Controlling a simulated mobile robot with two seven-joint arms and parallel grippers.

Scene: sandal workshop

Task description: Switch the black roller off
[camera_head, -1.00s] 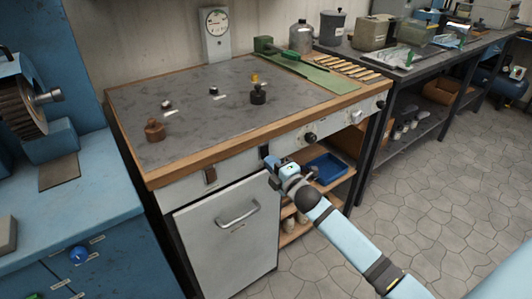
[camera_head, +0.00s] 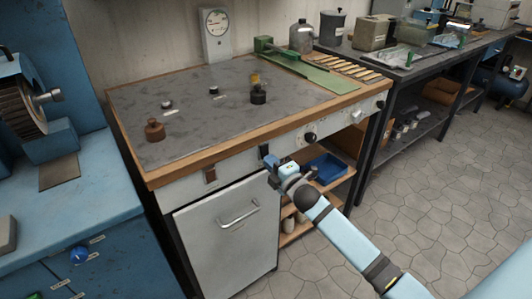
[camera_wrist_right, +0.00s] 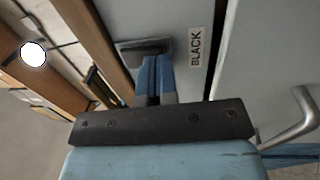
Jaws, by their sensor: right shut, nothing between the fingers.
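A dark switch (camera_head: 264,150) sits on the pale front panel of the workbench. In the right wrist view the switch (camera_wrist_right: 145,46) is a dark grey plate beside a white label (camera_wrist_right: 195,47) reading "BLACK". My right gripper (camera_head: 270,163) is shut and empty, its blue fingertips (camera_wrist_right: 156,68) at the switch's lower edge, seeming to touch it. The fingers hide part of the switch, and I cannot tell its position. I cannot make out a roller for certain. My left gripper is not in view.
A second, reddish-brown switch (camera_head: 210,175) is left on the same panel, and a black knob (camera_head: 310,137) is right. Below are a cabinet door handle (camera_head: 238,214) and a shelf with a blue tray (camera_head: 328,167). Open floor (camera_head: 430,220) lies to the right.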

